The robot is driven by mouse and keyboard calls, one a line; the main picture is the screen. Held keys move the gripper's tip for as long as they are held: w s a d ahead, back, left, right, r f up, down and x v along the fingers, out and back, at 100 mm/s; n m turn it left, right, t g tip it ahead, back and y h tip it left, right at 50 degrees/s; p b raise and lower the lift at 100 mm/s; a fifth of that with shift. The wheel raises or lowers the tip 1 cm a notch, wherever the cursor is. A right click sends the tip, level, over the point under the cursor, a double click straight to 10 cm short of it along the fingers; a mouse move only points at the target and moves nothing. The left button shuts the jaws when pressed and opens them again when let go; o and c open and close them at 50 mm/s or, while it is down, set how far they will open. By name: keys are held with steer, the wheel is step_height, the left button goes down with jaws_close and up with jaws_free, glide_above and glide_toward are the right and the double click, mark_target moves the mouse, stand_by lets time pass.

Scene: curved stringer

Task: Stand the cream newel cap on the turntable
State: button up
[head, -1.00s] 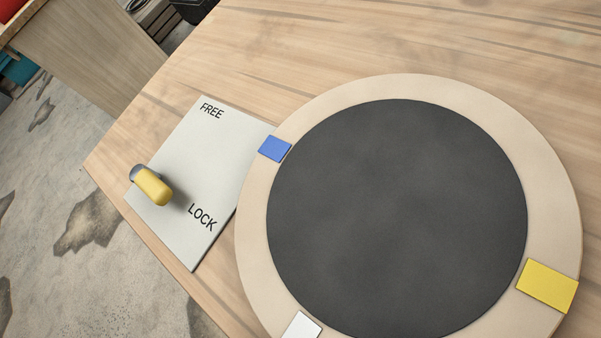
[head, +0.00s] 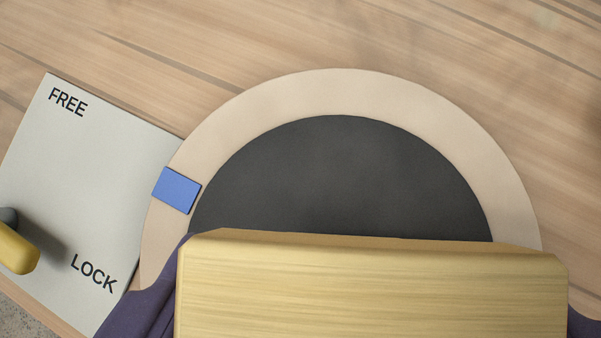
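A pale, cream-yellow wooden block with visible grain, which I take for the cream newel cap (head: 370,290), fills the bottom middle. My gripper (head: 372,285) has dark purple fingers on the block's left and right sides, and it appears shut on it. The block is in front of the turntable (head: 335,90), which has a beige rim and dark grey centre, and hides its near half. Whether the block touches the turntable cannot be told.
A blue tab (head: 177,190) sits on the turntable's left rim. A light grey plate (head: 85,180) marked FREE and LOCK lies to the left, with a yellow-handled lever (head: 18,250) at its lower left edge. The wooden table (head: 300,35) is clear beyond.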

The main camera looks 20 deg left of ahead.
steer(key=shift+f+b, duration=0.5)
steer(key=shift+f, duration=1.25)
steer(key=shift+f, duration=0.1)
steer(key=o, duration=1)
steer(key=shift+a+r, duration=0.1)
steer(key=shift+r, duration=0.35)
steer(key=p+v, duration=0.3)
steer(key=v, duration=0.8)
steer(key=w+a+r+n+t+y, duration=0.1)
steer(key=w+a+r+t, duration=0.2)
steer(key=w+r, duration=1.1)
step_height(320, 180, up, 21)
steer(key=w+a+n+t+y, duration=0.1)
steer(key=w+t, duration=0.1)
steer(key=s+a+r+n+t, duration=0.1)
steer(key=s+r, duration=0.3)
steer(key=r, duration=0.7)
steer(key=s+a+r+t, duration=0.1)
steer(key=s+r, duration=0.4)
steer(key=r, duration=0.5)
steer(key=s+a+r+n+t, duration=0.1)
steer(key=s+r, duration=0.3)
steer(key=r, duration=0.7)
steer(key=shift+s+r+n+t+y, duration=0.2)
steer(key=shift+r+n+t+y, duration=0.15)
steer(key=shift+t, duration=0.35)
